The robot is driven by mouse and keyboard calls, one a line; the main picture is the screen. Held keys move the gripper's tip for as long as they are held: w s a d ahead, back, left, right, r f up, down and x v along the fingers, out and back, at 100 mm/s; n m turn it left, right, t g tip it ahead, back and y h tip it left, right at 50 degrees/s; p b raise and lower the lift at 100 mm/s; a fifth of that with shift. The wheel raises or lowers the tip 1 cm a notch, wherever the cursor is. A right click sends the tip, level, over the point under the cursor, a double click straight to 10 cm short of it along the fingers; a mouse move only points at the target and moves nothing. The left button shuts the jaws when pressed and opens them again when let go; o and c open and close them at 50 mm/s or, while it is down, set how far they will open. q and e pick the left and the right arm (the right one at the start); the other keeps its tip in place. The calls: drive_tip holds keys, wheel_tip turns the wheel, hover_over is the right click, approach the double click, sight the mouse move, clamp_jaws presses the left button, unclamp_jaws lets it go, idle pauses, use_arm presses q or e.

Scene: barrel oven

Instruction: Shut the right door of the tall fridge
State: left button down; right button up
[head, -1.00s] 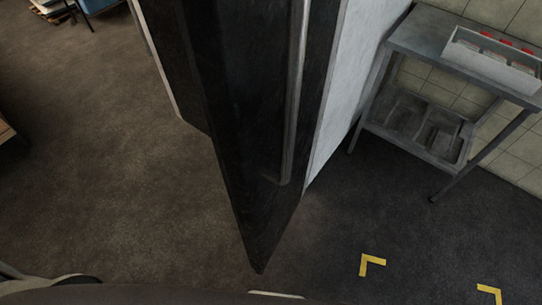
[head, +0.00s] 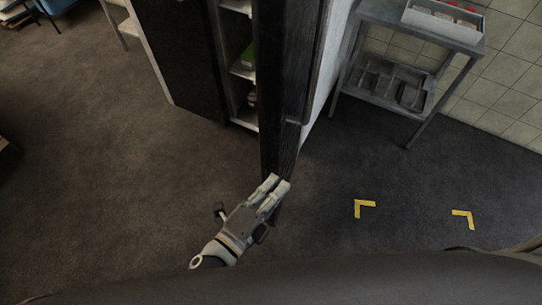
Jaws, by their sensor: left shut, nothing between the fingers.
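The tall fridge has dark doors and pale inner shelves. Its right door (head: 288,95) stands open, seen almost edge-on in the middle of the head view. Its left door (head: 180,60) is the dark panel further left. Between them the shelved interior (head: 243,70) shows, with a green item on one shelf. My left gripper (head: 277,183) is shut and empty, at the lower end of the right door in the picture. I cannot tell whether its fingertips touch the door. My right gripper is not in view.
A metal table (head: 432,30) with a white tray (head: 442,19) and a lower shelf stands right of the fridge by the tiled wall. Yellow corner marks (head: 364,208) lie on the floor at right. The floor at left is largely clear.

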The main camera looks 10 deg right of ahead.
use_arm(q)
drive_tip(key=w+d+r+p, duration=0.2)
drive_tip(key=w+d+p, duration=0.1)
drive_tip(key=w, duration=0.5)
drive_tip(key=shift+w+d+m+h+p, duration=0.3)
drive_tip(key=shift+d+p, duration=0.1)
drive_tip(key=shift+p, duration=0.25)
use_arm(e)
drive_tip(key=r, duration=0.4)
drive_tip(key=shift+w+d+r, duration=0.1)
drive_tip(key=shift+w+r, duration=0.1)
use_arm(q)
drive_tip(key=shift+a, duration=0.1)
